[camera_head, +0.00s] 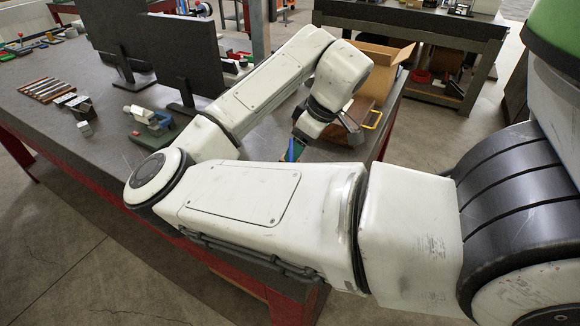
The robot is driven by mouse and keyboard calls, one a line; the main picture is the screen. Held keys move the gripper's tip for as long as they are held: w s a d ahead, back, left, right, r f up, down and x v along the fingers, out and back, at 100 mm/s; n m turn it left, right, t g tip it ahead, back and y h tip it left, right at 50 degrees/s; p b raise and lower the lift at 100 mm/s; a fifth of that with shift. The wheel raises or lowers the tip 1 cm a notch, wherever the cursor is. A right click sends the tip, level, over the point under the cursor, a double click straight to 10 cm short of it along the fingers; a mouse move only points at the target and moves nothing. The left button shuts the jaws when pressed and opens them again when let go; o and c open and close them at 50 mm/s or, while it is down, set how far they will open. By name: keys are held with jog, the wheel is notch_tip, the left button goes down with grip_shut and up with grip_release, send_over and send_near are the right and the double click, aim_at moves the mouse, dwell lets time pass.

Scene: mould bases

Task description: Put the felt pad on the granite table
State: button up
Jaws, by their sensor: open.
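My gripper (350,127) shows in part beyond my bent arm, at the right end of the near workbench. It is open; its fingertips are hard to make out beside a brown case (373,108). I see nothing that I can surely call the felt pad; my arm hides much of the bench. A small blue and green item (291,151) shows partly behind my arm, too covered to identify. The near workbench (75,100) has a dark grey top and red frame. I cannot tell whether it is the granite table.
Two dark upright panels (185,60) stand on the bench. A small vise-like tool (150,117), metal blocks (78,105) and a row of bars (46,89) lie at left. Another dark-topped bench (420,20) is farther back.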

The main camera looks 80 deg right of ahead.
jog(key=shift+x, duration=1.2)
jog(key=shift+d+x, duration=0.2)
jog(key=shift+x, duration=1.1)
jog(key=shift+d+x, duration=0.15)
jog(key=shift+x, duration=1.15)
jog(key=shift+r, duration=0.1)
jog(key=shift+c, duration=0.5)
jog(key=c, duration=1.1)
jog(key=shift+r, duration=0.15)
